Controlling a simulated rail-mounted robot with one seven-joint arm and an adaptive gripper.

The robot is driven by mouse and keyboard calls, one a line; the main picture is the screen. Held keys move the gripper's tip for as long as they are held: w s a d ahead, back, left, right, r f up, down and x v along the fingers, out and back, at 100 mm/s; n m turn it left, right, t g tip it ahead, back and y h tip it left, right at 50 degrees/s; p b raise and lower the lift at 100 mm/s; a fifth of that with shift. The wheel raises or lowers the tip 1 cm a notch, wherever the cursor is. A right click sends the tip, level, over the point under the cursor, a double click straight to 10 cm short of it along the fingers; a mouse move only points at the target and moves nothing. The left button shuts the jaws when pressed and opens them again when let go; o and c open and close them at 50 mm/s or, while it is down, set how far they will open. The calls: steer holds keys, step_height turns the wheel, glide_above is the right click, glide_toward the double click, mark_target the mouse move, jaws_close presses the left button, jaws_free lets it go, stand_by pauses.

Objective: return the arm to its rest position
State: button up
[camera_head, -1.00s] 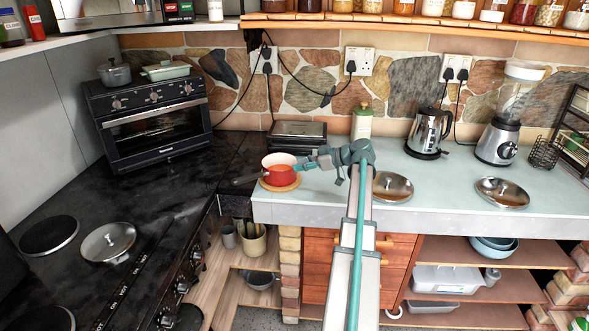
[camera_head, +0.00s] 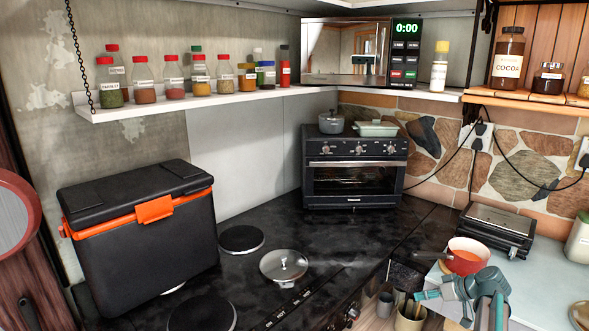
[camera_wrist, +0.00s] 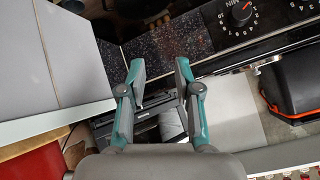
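My gripper (camera_head: 443,306) is at the lower right of the head view, in front of the counter edge, with its teal fingers pointing left. In the wrist view my gripper (camera_wrist: 160,75) has its two fingers spread apart with nothing between them. My arm comes in from the bottom right of the head view and is mostly cut off.
The black stove top (camera_head: 340,262) bears a metal lid (camera_head: 284,266). A black cooler box (camera_head: 140,240) with an orange latch stands at left. A toaster oven (camera_head: 354,175) and a grill press (camera_head: 497,228) stand behind. Utensil pots (camera_head: 410,318) sit below the counter.

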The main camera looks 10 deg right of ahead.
steer(key=s+a+f+m+g+h, duration=0.1)
steer(key=s+a+f+g, duration=0.1)
steer(key=a+f, duration=0.55)
steer(key=s+a+f+m+g+h, duration=0.15)
steer(key=a+f, duration=0.35)
steer(key=a, duration=0.6)
steer(key=s+a+f+g+h, duration=0.35)
steer(key=s+a+f, duration=0.55)
steer(key=s+a, duration=0.4)
steer(key=s+f+g, duration=0.2)
steer(key=s+f, duration=0.4)
steer(key=s, duration=0.3)
steer(key=s+f+g, duration=0.3)
steer(key=s+f, duration=0.3)
steer(key=s, duration=0.4)
steer(key=s+a+f+g, duration=0.1)
steer(key=s+f+g, duration=0.1)
steer(key=s+f, duration=0.4)
steer(key=s, duration=0.4)
steer(key=shift+s+f+m, duration=0.2)
steer(key=shift+f+m, duration=0.15)
